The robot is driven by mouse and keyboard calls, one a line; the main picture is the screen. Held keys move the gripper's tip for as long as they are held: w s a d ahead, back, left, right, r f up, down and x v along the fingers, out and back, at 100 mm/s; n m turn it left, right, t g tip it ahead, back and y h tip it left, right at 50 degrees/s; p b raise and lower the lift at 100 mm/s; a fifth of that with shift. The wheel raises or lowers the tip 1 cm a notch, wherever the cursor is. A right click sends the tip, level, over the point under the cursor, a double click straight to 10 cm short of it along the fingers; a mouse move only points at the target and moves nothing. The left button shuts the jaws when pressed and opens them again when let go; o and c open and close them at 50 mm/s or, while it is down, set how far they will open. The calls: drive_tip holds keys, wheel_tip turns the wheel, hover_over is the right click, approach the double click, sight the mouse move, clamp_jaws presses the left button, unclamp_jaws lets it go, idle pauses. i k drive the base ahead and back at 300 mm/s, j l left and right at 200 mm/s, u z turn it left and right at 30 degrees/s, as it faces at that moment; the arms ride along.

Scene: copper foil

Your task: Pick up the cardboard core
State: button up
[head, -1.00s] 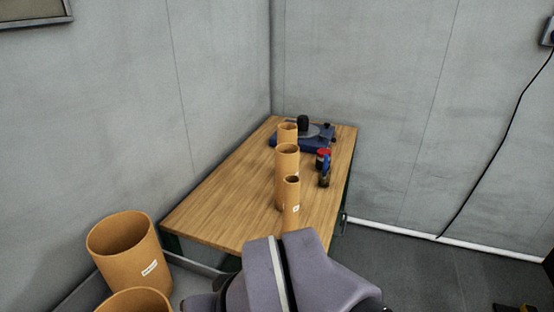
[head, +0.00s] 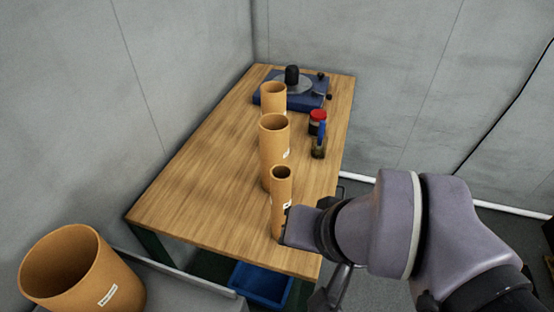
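Three upright cardboard cores stand in a row on the table in the head view. The nearest is a slim core (head: 281,190) with a small white label, close to the table's front right. Behind it are a wider core (head: 271,150) and a further core (head: 272,98). My gripper (head: 287,228) is at the right side of the slim core's lower part, overlapping it in the picture. The fingers are mostly hidden by my arm and the core, so I cannot tell whether they are open, shut or touching it.
The wooden table (head: 190,195) has clear room left of the cores. A blue device (head: 312,98) stands at the back, with a red-lidded jar (head: 317,122) and a small blue-topped item (head: 319,145) in front. A large core (head: 75,270) stands at lower left; a blue bin (head: 262,284) sits below.

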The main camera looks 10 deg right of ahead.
sight(275, 128)
drive_tip(key=l+u, duration=0.2)
drive_tip(key=l, duration=0.2)
drive_tip(key=l+u, duration=0.25)
drive_tip(key=l, duration=0.2)
drive_tip(key=k+l+u, duration=0.2)
drive_tip(key=l, duration=0.2)
drive_tip(key=l+u, duration=0.2)
drive_tip(key=l, duration=0.2)
drive_tip(key=k+l+u, duration=0.1)
drive_tip(key=l+u, duration=0.15)
drive_tip(key=l, duration=0.15)
drive_tip(key=k+l+u, duration=0.2)
drive_tip(key=l, duration=0.15)
drive_tip(key=k+l+u, duration=0.2)
drive_tip(key=l, duration=0.15)
drive_tip(key=i, duration=0.1)
